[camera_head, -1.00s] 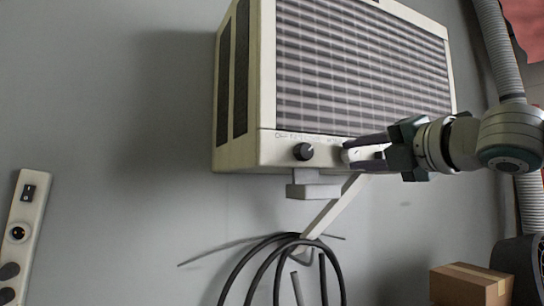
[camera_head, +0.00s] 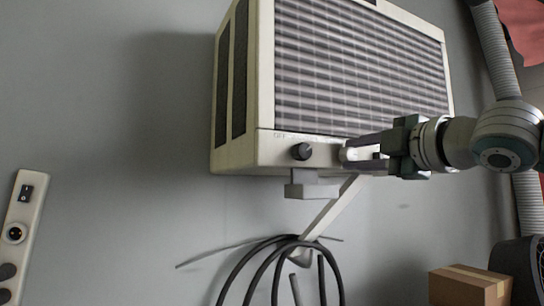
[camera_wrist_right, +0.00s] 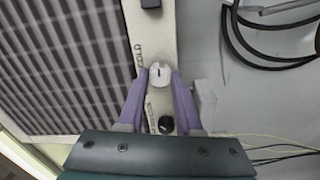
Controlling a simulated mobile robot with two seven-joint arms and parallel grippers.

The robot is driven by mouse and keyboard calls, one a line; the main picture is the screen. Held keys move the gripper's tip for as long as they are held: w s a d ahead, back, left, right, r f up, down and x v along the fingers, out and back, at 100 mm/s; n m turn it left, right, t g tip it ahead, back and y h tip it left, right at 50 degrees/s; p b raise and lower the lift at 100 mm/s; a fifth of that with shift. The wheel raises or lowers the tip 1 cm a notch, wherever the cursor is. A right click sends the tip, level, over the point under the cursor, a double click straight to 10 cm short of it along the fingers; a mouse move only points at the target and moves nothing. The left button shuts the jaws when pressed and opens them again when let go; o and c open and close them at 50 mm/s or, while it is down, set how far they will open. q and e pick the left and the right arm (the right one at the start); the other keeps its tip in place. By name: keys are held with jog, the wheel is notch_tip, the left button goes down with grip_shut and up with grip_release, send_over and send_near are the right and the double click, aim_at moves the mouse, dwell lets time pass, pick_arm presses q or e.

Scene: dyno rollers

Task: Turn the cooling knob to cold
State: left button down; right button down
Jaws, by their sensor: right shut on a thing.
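The cooler (camera_head: 300,137), a cream box with a wide grille, is mounted on the wall and has a row of knobs on its lower strip. A white knob (camera_head: 349,154) sits between two black ones. My right gripper (camera_head: 358,153) comes in from the right. Its purple fingers (camera_wrist_right: 161,78) are shut on the white knob, one on each side. My left gripper is not in view.
A black knob (camera_head: 302,151) sits left of the white one. Another black knob (camera_wrist_right: 166,124) lies between my fingers, nearer the palm. A grey block (camera_head: 312,188) and a slanted bracket (camera_head: 335,210) are below the cooler. Black hoses (camera_head: 262,262) hang under it.

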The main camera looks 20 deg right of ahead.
dwell(0.4)
jog(key=c, duration=0.6)
grip_release()
